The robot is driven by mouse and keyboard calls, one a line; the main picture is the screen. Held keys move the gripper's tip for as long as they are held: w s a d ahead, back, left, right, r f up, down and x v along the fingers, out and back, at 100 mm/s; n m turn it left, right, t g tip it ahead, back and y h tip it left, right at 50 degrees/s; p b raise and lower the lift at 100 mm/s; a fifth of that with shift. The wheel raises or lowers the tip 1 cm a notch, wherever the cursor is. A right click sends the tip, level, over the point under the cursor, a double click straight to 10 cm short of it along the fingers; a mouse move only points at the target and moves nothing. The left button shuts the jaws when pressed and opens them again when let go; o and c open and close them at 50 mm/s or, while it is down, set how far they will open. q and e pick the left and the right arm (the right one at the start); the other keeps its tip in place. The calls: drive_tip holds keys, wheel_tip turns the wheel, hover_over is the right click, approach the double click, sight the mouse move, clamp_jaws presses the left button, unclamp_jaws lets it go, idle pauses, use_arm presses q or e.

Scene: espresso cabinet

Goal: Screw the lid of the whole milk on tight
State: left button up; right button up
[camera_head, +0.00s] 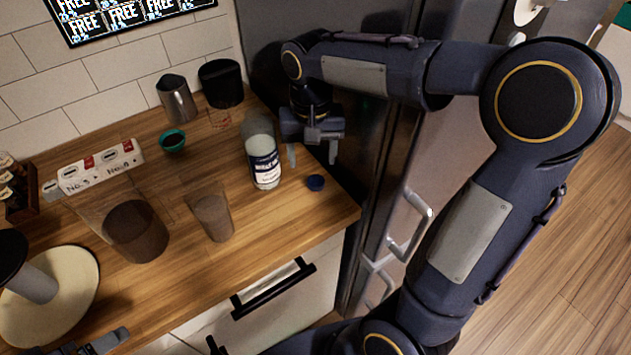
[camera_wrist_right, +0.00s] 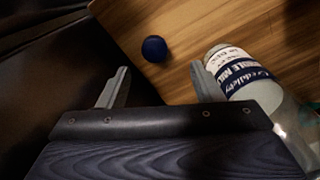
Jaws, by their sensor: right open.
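The whole milk bottle (camera_head: 263,160) stands on the wooden counter, clear with a white and dark blue label. It also shows at the right in the right wrist view (camera_wrist_right: 245,80), beside one finger. The dark blue lid (camera_head: 315,183) lies on the counter, apart from the bottle, to its right near the counter's edge. It also shows in the right wrist view (camera_wrist_right: 154,48), ahead of the fingers. My right gripper (camera_head: 313,158) is open and empty, beside the bottle on its right and behind the lid. My left gripper (camera_head: 90,345) shows only partly at the bottom left; its jaws are unclear.
A steel pitcher (camera_head: 176,98), a black container (camera_head: 221,84) and a teal bowl (camera_head: 173,140) stand at the back. A brown-filled clear container (camera_head: 137,230) and a brown cup (camera_head: 213,217) stand left of the bottle. The dark fridge (camera_head: 345,110) borders the counter's right side.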

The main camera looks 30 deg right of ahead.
sight(316, 180)
drive_tip(key=shift+s+d+f, duration=0.1)
drive_tip(key=shift+d+f, duration=0.1)
drive_tip(key=shift+f, duration=1.45)
drive_tip(key=shift+s+d+f, duration=0.1)
drive_tip(key=shift+d+f, duration=0.05)
drive_tip(key=shift+f, duration=1.5)
drive_tip(key=c, duration=1.1)
drive_tip(key=shift+o, duration=0.2)
drive_tip(key=shift+r, duration=0.15)
drive_tip(key=shift+r, duration=0.2)
drive_tip(key=r, duration=0.3)
drive_tip(key=shift+s+a+r, duration=0.15)
drive_tip(key=shift+s+r, duration=0.05)
drive_tip(key=shift+s, duration=0.1)
drive_tip(key=s+a+r, duration=0.5)
drive_tip(key=s+r, duration=0.4)
drive_tip(key=s, duration=0.3)
drive_tip(key=shift+s+b, duration=0.25)
drive_tip(key=shift+b, duration=0.05)
